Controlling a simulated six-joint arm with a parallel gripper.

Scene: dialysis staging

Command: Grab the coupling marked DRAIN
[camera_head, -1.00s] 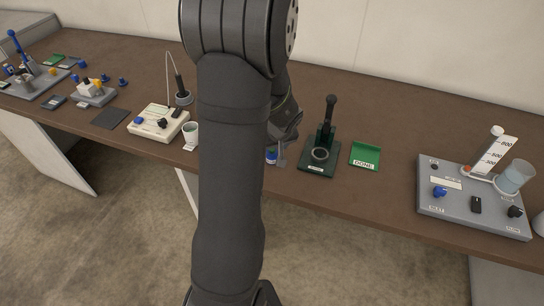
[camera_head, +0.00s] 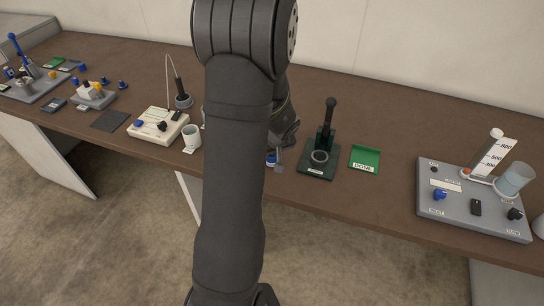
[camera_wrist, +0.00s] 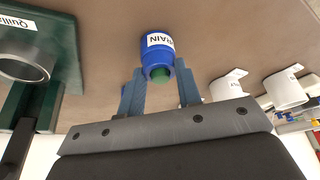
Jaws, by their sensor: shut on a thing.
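The coupling is a short blue cylinder with a green end and a white label, partly turned away, on which "RAIN" can be read. It is at top centre in the wrist view (camera_wrist: 158,58), and a small blue part shows beside my arm in the head view (camera_head: 271,160). My gripper (camera_wrist: 161,82) has its two blue-grey fingers on either side of the coupling, shut on its near end. In the head view my arm hides most of the gripper. Whether the coupling touches the table is unclear.
A dark green press-like stand (camera_head: 318,165) is just right of the gripper, with a green DONE tray (camera_head: 365,158) beyond it. A white cup (camera_head: 191,137) stands left of my arm.

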